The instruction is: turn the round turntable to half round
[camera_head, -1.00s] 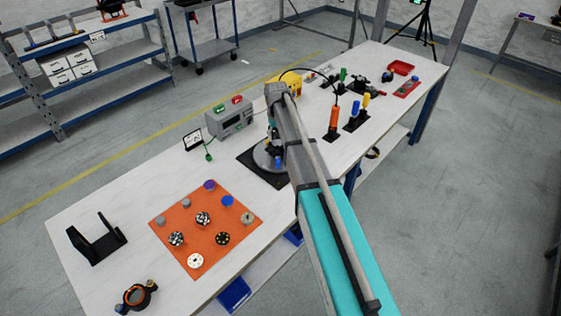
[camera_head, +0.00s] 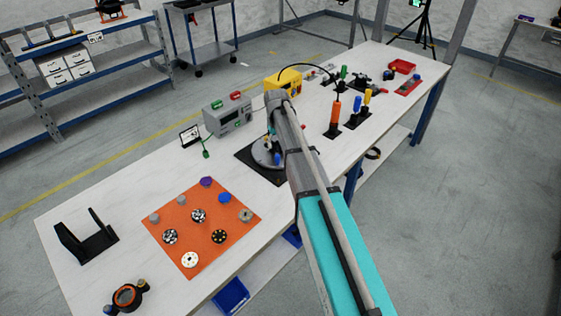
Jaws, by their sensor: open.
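The round grey turntable (camera_head: 262,154) sits on a black square base (camera_head: 246,163) on the white workbench. My arm hides its right part. A small blue piece (camera_head: 277,159) shows at the turntable's near right side, next to my arm. My arm reaches across the bench, and its wrist is above the far side of the turntable. My gripper (camera_head: 271,136) points down there and shows only as a small sliver beside the arm. It is open. Its fingertips are mostly hidden, so I cannot tell whether they touch anything on the turntable.
A grey box with red and green buttons (camera_head: 228,116) and a small sign (camera_head: 190,136) stand behind the turntable. An orange mat (camera_head: 165,246) with several round parts lies to the left. A yellow box (camera_head: 285,80) and an orange-handled tool (camera_head: 335,117) stand to the right.

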